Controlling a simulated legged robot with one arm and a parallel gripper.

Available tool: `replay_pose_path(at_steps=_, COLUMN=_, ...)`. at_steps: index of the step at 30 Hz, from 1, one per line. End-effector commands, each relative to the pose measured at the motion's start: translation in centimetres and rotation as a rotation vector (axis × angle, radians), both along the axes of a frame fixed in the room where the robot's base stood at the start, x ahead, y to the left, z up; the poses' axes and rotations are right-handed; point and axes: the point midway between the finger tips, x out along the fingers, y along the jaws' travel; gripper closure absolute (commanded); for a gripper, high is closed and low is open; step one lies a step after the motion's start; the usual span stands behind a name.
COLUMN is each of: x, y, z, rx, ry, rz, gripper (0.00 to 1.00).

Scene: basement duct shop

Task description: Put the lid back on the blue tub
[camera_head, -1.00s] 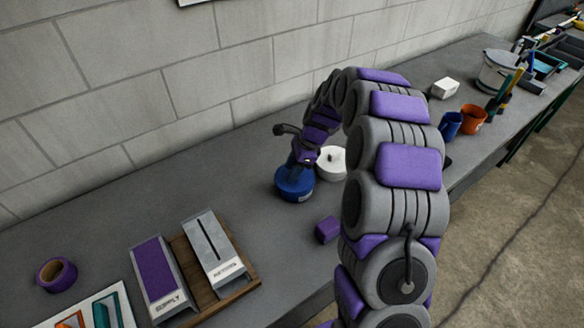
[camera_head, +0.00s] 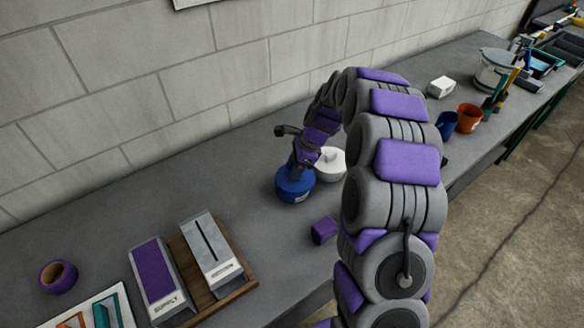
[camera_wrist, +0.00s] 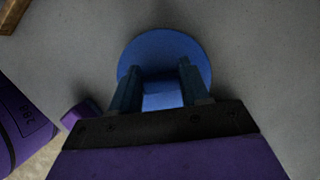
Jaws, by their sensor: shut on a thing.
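The blue tub (camera_head: 295,190) stands on the grey bench near the wall, with a pale label on its side. My gripper (camera_head: 299,167) points down over the tub from above. In the wrist view, my gripper (camera_wrist: 158,82) is shut on the raised grip of a round blue lid (camera_wrist: 165,45), one finger on each side. The lid is at the tub's top in the head view; whether it is fully seated I cannot tell. The tub's body is hidden under the lid in the wrist view.
A white lidded container (camera_head: 331,163) stands close beside the tub. A purple block (camera_head: 324,230) lies in front. A wooden tray (camera_head: 238,288) with two sloped holders and a purple ring (camera_head: 58,277) are to the left. Cups (camera_head: 468,118) stand further right.

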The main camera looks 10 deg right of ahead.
Motion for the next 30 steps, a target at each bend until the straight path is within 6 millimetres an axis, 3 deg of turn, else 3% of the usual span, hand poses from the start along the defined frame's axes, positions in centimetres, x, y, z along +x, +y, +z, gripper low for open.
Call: replay_pose_path(at_steps=30, x=-0.05, y=0.78, z=0.07, rx=0.000, ry=0.002, rz=0.001, gripper=0.83)
